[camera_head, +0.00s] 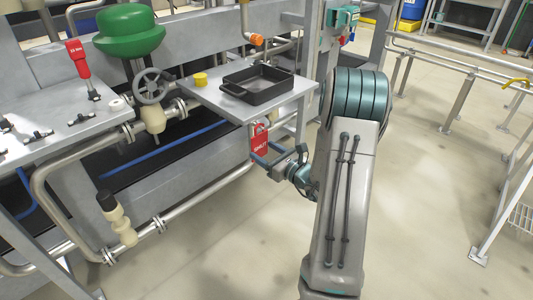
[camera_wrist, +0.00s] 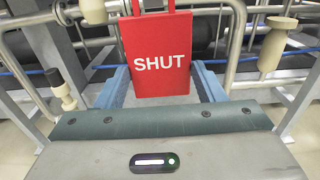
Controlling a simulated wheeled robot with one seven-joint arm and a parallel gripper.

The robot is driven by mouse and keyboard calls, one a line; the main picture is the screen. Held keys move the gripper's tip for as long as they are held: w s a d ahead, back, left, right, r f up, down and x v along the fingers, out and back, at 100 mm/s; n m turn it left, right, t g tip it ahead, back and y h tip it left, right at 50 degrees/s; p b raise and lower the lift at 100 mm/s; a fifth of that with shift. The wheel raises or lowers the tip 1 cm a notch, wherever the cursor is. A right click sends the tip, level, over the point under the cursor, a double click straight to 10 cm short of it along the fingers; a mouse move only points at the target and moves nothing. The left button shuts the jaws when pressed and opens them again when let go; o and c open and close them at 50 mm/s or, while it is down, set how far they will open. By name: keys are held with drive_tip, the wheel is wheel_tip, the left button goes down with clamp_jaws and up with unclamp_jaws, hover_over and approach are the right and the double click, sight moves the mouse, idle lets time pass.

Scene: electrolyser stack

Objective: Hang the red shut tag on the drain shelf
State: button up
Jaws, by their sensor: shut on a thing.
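The red SHUT tag (camera_head: 259,140) hangs upright just below the front edge of the grey shelf that carries a black tray, which I take as the drain shelf (camera_head: 222,102). My gripper (camera_head: 263,151) is shut on the tag from the lower right. In the wrist view the tag (camera_wrist: 157,55) faces me with white lettering, between the two blue-grey fingers of my gripper (camera_wrist: 160,84). The tag's top is cut off by the picture edge there. I cannot tell whether it touches the shelf, and no hook on the shelf shows clearly.
A black tray (camera_head: 257,86) and a yellow cap (camera_head: 200,79) stand on the shelf. A handwheel valve (camera_head: 152,87) and bent steel pipes (camera_head: 185,187) lie to the left.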

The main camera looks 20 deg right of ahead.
drive_tip(key=o, duration=1)
drive_tip(key=p+v, duration=0.3)
drive_tip(key=v, duration=1.1)
drive_tip(key=s+a+r+n+g+y+p, duration=0.35)
drive_tip(key=a+r+n+g+p, duration=0.5)
drive_tip(key=a+r, duration=0.3)
drive_tip(key=s+a+r+n+g+y+p, duration=0.2)
drive_tip(key=s+a+r+n+g+p, duration=0.4)
drive_tip(key=a+r+n+p, duration=0.45)
drive_tip(key=s+r+n+h+p, duration=0.1)
drive_tip(key=r+n+h+p, duration=0.3)
drive_tip(key=r, duration=0.3)
drive_tip(key=s+d+r+n+h+p, duration=0.1)
drive_tip(key=s+r+n+h+p, duration=0.1)
drive_tip(key=r, duration=0.6)
drive_tip(key=s+d+r+n+h+p, duration=0.1)
drive_tip(key=r+n+h+p, duration=0.4)
drive_tip(key=r+p, duration=0.3)
drive_tip(key=shift+s+n+h, duration=0.35)
drive_tip(key=shift+s+n, duration=0.05)
drive_tip(key=shift+n, duration=0.5)
